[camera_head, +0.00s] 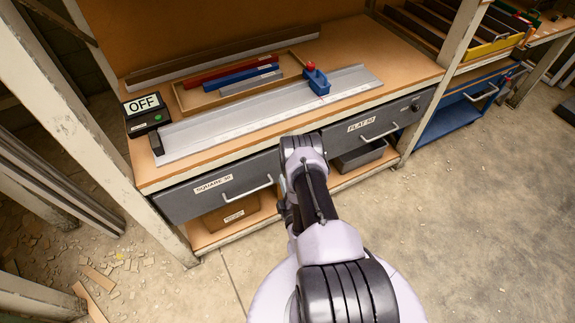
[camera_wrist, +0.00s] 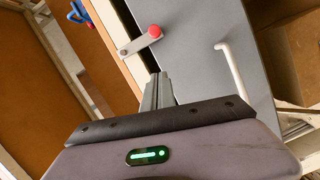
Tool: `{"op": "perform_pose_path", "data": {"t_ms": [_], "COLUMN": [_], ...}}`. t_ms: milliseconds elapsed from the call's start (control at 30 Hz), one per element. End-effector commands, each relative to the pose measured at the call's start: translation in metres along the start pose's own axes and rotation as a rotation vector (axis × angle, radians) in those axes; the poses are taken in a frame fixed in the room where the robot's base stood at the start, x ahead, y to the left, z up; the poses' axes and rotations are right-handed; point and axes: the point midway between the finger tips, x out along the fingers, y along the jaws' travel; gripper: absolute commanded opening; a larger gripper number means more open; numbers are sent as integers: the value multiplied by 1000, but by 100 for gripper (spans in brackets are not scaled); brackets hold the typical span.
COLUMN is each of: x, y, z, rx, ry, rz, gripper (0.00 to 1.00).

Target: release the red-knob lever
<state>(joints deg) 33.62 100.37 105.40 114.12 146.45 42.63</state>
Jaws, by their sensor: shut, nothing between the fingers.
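In the wrist view, a short pale metal lever (camera_wrist: 137,45) with a round red knob (camera_wrist: 155,32) lies across the edge of a grey drawer front (camera_wrist: 205,62). The lever slants up to the right, with the knob at its upper right end. My gripper (camera_wrist: 157,76) is shut and empty. Its fingertips appear just below the knob in that picture, with a visible gap; the depth between them is hard to judge. In the head view my arm hides the gripper and this lever.
A white bar handle (camera_wrist: 236,75) stands out to the knob's right. In the head view, a blue block with a red top (camera_head: 318,82) sits on a long metal rail (camera_head: 235,118). Two labelled grey drawers (camera_head: 185,203) are under the bench. The floor at right (camera_head: 475,215) is clear.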

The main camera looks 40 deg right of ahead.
Motion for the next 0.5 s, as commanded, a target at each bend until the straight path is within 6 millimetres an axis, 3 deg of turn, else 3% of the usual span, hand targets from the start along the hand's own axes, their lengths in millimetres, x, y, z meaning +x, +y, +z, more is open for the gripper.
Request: {"op": "perform_pose_path", "data": {"t_ms": [333,500], "x": [77,84], "y": [-3,-2], "z": [0,27], "rx": [-1,0], "ry": [2,-3], "rz": [3,1], "gripper": [0,0]}}
